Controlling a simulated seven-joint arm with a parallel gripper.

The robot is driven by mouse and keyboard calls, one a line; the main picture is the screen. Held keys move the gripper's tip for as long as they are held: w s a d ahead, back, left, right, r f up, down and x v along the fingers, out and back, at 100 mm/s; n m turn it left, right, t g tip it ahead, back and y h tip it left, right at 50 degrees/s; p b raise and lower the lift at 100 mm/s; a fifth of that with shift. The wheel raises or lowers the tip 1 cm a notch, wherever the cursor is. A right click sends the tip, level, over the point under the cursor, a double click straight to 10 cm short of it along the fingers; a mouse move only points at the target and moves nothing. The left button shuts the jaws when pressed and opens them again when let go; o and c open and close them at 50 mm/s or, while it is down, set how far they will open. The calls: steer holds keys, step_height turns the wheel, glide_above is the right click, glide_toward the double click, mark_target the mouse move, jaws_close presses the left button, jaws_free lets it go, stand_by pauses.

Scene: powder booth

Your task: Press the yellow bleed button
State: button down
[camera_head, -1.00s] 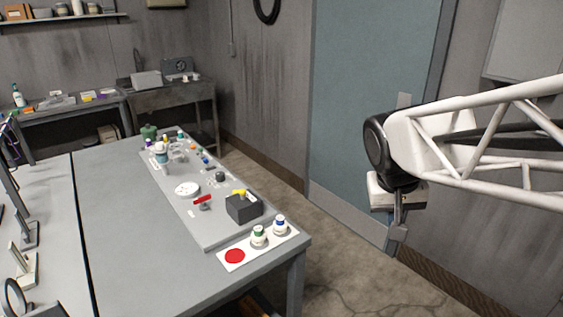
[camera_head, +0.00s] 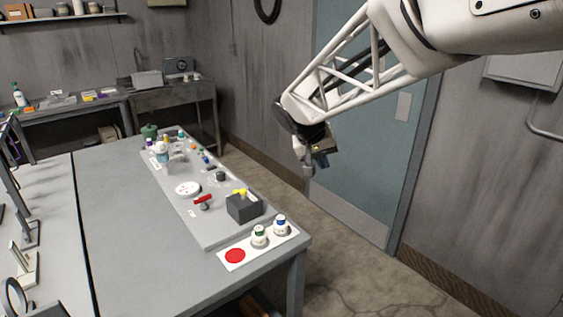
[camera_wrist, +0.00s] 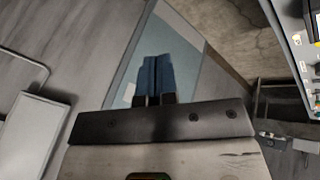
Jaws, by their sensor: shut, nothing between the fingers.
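A dark grey box (camera_head: 244,209) stands near the front right of the grey panel on the bench. A small yellow part (camera_head: 240,192) shows on its top; it looks like the yellow bleed button, but its shape is too small to make out. My gripper (camera_head: 308,170) hangs in the air to the right of the bench, higher than the box and apart from it, in front of the blue door. In the wrist view my gripper's blue fingers (camera_wrist: 155,78) are together with nothing between them, pointing toward the door.
A red-handled valve (camera_head: 203,199) and a white round dial (camera_head: 187,189) sit left of the box. A white card (camera_head: 230,258) with a red disc and two small jars lies in front. Several small bottles stand at the panel's far end. Air around my gripper is clear.

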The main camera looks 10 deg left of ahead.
steer(key=w+a+f+t+h, duration=0.15)
steer(key=w+a+f, duration=0.25)
steer(key=w+a, duration=0.75)
steer(key=n+t, duration=0.1)
steer(key=t, duration=0.2)
glide_above(235, 191)
step_height(235, 191, down, 7)
steer(key=shift+w+a+r+g+y, duration=0.1)
steer(key=shift+g+y, duration=0.15)
steer(key=shift+f, duration=4.35)
steer(key=shift+f, duration=0.9)
steer(key=shift+r, duration=0.8)
